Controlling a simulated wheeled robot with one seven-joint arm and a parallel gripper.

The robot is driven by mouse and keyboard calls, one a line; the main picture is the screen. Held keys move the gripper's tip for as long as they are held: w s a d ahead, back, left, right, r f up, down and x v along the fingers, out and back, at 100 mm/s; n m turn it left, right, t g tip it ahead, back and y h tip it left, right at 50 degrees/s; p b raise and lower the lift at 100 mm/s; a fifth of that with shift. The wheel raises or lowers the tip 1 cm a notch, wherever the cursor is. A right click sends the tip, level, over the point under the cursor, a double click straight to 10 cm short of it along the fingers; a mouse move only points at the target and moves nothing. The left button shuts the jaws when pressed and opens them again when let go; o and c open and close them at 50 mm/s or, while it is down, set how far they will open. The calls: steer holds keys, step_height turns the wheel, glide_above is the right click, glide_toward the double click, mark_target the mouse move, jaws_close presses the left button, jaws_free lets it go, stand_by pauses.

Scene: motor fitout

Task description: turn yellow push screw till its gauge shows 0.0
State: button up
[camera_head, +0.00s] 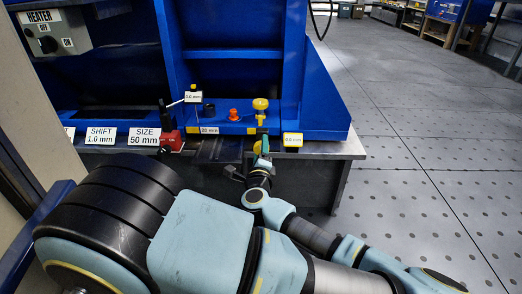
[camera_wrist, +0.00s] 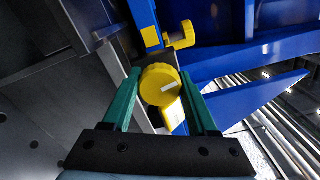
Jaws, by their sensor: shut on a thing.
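In the wrist view, the yellow push screw (camera_wrist: 158,80) shows its round knob face with a white mark. My gripper (camera_wrist: 160,76) has its two green fingers on either side of this knob, shut on it. In the head view, my gripper (camera_head: 263,149) is at the front edge of the bench below the blue frame and hides most of the screw. A yellow-framed gauge (camera_head: 293,139) stands just right of my gripper; its small digits look like 0.6 mm, but are hard to read. A yellow piece with a white face (camera_wrist: 173,112) shows just beyond the knob.
A yellow knob (camera_head: 260,104) stands on the blue frame (camera_head: 325,110) above my gripper, with a red knob (camera_head: 234,114) to its left. A red clamp (camera_head: 171,140) and SHIFT and SIZE signs (camera_head: 144,137) are further left. Open floor (camera_head: 430,170) lies to the right.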

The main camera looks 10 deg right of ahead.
steer(key=shift+m, duration=0.8)
steer(key=shift+m, duration=0.3)
steer(key=o, duration=1.4)
steer(key=s, duration=0.3)
steer(key=s+a+p, duration=0.1)
steer(key=s, duration=0.3)
steer(key=s+a, duration=0.1)
steer(key=s, duration=0.2)
steer(key=shift+s, duration=0.35)
